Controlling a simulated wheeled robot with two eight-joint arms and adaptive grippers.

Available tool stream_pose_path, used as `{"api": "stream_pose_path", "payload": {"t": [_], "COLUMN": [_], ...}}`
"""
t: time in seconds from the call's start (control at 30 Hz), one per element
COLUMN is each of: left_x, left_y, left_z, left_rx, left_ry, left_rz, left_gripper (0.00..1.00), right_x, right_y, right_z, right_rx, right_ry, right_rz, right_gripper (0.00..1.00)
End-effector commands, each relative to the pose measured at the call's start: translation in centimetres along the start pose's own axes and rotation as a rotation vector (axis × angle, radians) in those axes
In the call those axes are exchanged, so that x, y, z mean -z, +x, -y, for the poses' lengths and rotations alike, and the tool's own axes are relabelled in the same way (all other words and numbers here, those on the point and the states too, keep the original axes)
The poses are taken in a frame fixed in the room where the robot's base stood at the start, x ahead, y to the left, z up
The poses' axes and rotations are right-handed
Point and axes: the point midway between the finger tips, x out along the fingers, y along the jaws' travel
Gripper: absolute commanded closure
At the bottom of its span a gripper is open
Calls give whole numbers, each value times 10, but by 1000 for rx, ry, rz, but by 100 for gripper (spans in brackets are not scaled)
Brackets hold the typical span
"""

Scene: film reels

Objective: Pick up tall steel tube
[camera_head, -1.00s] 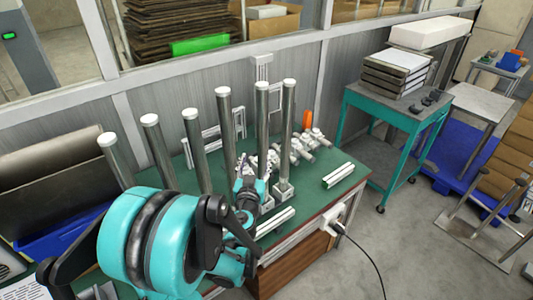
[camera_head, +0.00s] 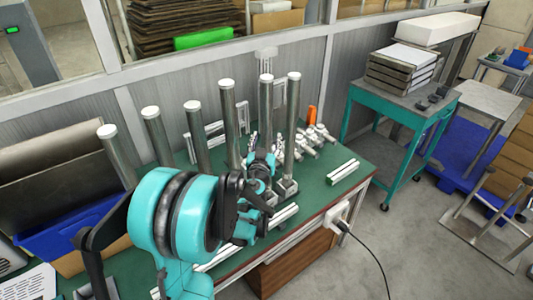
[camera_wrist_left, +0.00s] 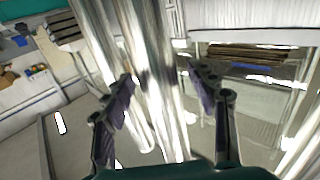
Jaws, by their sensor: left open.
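Several tall steel tubes with white caps stand upright in a row on the green workbench (camera_head: 330,190). The tube (camera_head: 265,115) second from the right has my left gripper (camera_head: 260,163) at its lower part. The rightmost tube (camera_head: 291,125) stands just right of the gripper. In the left wrist view my left gripper (camera_wrist_left: 163,88) is open, with its two black fingers spread. Shiny upright tubes (camera_wrist_left: 155,70) show in the space between and behind the fingers. I cannot tell whether a finger touches a tube. My right gripper is not in view.
Small metal fittings (camera_head: 312,138) and aluminium profiles (camera_head: 342,171) lie on the bench near the tubes. A blue bin (camera_head: 60,235) stands at the left. A teal cart (camera_head: 395,110) stands to the right, past a floor gap. A window wall runs behind the bench.

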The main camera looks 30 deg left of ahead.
Motion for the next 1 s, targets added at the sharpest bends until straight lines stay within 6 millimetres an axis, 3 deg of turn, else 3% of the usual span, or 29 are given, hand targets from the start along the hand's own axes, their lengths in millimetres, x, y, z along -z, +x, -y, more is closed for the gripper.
{"api": "stream_pose_path", "payload": {"t": [0.07, 0.27, 0.67, 1.0], "left_x": [0, 0, 6, 70], "left_y": [0, 0, 0, -1], "left_z": [0, 0, 0, 0], "left_rx": [0, 0, 0, 0], "left_ry": [0, 0, 0, 0], "left_rz": [0, 0, 0, 0], "left_gripper": [47, 100, 100, 100], "right_x": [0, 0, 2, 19], "right_y": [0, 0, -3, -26], "right_z": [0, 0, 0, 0], "right_rx": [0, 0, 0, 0], "right_ry": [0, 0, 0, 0], "right_rz": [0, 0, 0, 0], "right_gripper": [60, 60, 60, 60]}}
